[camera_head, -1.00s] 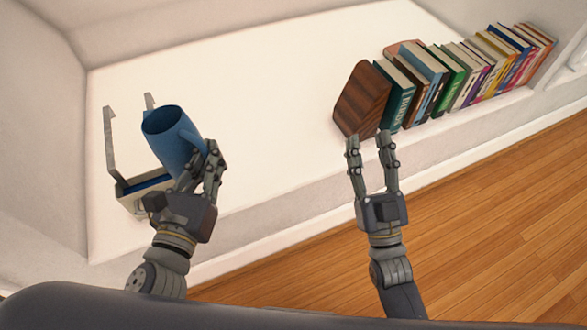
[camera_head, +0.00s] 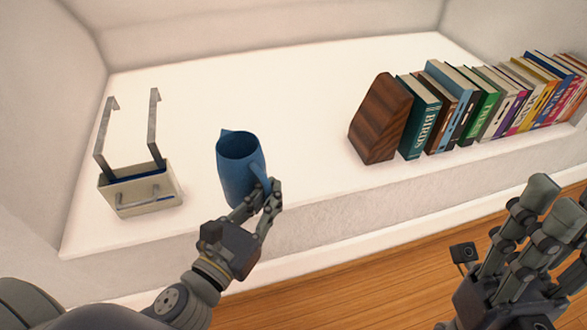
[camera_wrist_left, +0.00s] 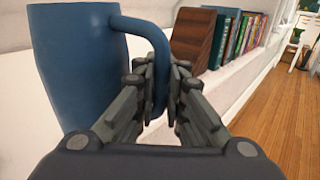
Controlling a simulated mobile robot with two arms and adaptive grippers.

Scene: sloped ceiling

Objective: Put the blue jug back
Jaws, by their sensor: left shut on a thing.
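The blue jug (camera_head: 236,170) is upright at the front of the white ledge (camera_head: 290,110), right of a small cream box. My left gripper (camera_head: 268,192) is shut on the jug's handle, at the jug's right side. In the left wrist view the jug (camera_wrist_left: 80,70) fills the left, and its handle (camera_wrist_left: 158,60) runs down between the fingers (camera_wrist_left: 160,95). I cannot tell whether the jug's base touches the ledge. My right gripper (camera_head: 540,225) is at the lower right over the wood floor, its fingers apart and with nothing between them.
The cream box (camera_head: 145,192) with two upright grey hooked arms and a front handle stands at the ledge's left. A dark wooden block (camera_head: 380,120) and a row of books (camera_head: 480,108) stand at the right. The ledge between jug and block is clear.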

